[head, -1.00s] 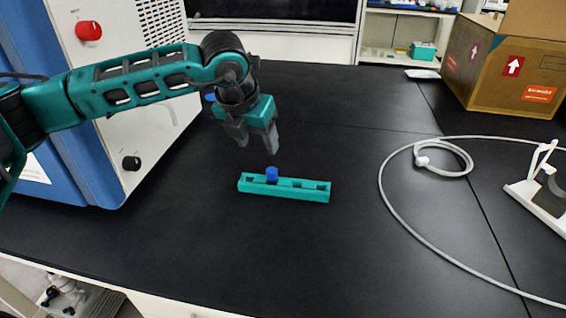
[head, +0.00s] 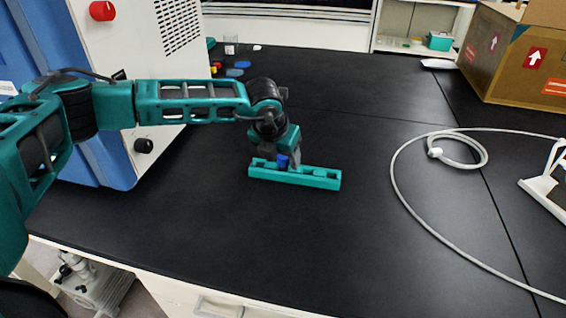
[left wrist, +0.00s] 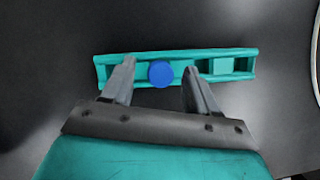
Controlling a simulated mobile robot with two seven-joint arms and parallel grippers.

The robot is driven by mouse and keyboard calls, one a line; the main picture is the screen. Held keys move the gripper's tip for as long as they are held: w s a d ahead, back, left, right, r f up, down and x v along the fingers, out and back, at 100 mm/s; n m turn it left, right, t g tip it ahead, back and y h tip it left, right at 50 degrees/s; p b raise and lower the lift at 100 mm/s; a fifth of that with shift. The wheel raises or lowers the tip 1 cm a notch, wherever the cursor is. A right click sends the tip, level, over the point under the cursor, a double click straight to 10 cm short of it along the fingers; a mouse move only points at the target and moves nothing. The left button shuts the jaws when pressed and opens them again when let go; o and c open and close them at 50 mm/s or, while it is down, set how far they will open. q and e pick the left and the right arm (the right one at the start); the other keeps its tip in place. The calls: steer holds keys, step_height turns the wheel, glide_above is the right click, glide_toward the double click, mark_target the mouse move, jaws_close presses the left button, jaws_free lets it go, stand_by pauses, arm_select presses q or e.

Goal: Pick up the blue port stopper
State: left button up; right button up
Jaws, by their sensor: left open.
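The blue port stopper (head: 282,161) stands upright in a teal rack (head: 315,180) on the black bench. In the left wrist view the stopper (left wrist: 161,74) shows as a round blue top, left of the middle of the rack (left wrist: 177,54). My left gripper (head: 283,165) is down at the rack. In the left wrist view its open fingers (left wrist: 160,75) lie to either side of the stopper, with visible gaps between. The right gripper is in neither view.
A white and blue machine with a red knob (head: 102,11) stands at the left. A white cable (head: 402,205) loops on the bench at the right, near a cardboard box (head: 515,60). Small coloured pieces (head: 236,72) lie behind my left arm. The front of the bench is clear.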

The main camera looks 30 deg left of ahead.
arm_select(q)
steer(key=shift+w+f, duration=0.1)
steer(key=shift+f, duration=0.15)
steer(key=shift+c, duration=0.4)
jaws_close()
